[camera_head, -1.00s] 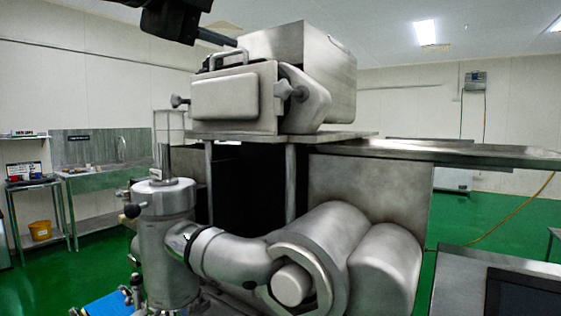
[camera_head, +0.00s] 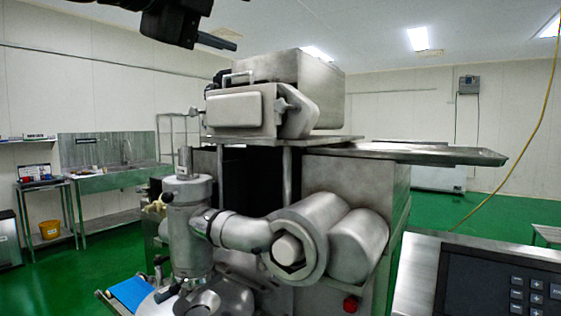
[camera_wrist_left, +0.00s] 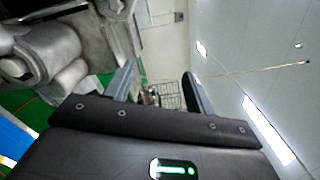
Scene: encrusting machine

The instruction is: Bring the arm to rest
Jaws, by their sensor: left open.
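My left gripper (camera_head: 190,28) shows at the top of the head view, dark and held high in the air, left of and above the encrusting machine. In the left wrist view, my left gripper (camera_wrist_left: 160,85) has its two fingers spread apart with nothing between them. The encrusting machine (camera_head: 275,105) is grey metal with a boxy hopper on top and thick pipes in front. It also shows tilted at the upper left of the left wrist view (camera_wrist_left: 45,50). My right gripper is not in view.
A control panel (camera_head: 500,280) stands at the lower right. A metal tray (camera_head: 430,153) juts out right of the machine. A blue belt (camera_head: 133,292) lies at the lower left. Green floor is free between.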

